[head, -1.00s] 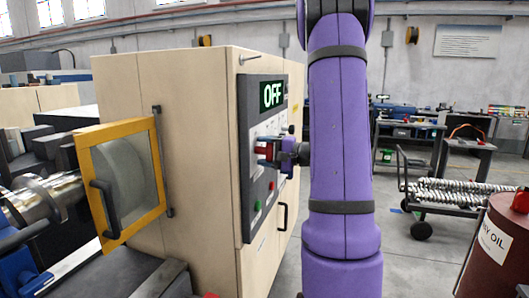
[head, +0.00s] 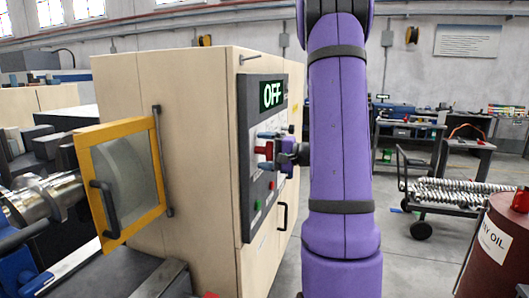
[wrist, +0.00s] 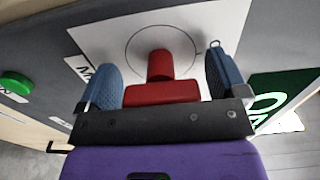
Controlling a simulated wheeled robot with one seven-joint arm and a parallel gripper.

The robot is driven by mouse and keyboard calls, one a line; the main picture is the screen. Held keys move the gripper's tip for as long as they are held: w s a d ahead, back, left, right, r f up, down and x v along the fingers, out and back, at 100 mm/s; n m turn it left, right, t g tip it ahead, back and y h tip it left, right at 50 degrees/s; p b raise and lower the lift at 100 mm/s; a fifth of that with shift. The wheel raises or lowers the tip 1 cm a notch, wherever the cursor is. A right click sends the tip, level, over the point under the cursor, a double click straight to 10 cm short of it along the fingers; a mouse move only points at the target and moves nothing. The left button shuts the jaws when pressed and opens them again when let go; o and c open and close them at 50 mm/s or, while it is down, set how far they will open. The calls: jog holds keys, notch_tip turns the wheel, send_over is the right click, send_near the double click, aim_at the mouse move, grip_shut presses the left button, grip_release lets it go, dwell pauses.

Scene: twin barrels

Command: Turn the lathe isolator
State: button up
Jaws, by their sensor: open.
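The lathe isolator is a red handle (head: 264,151) on the grey control panel (head: 250,190) of the beige lathe cabinet. My gripper (head: 267,151) is at the panel, with one blue finger above the handle and one below. In the wrist view, my gripper (wrist: 168,76) is open, its fingers standing apart on either side of the red handle (wrist: 160,93). The handle's round stem meets a white plate (wrist: 110,35) marked with a circle.
A green button (wrist: 15,84) sits on the panel. The yellow-framed lathe guard (head: 122,180) stands to the left. A brown oil barrel (head: 500,245) is at the front right, and a cart (head: 440,195) with metal bars stands behind it. Grey floor lies between.

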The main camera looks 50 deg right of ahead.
jog(key=shift+s, duration=0.1)
jog(key=v, duration=1)
jog(key=shift+s, duration=0.3)
jog(key=shift+d, duration=0.1)
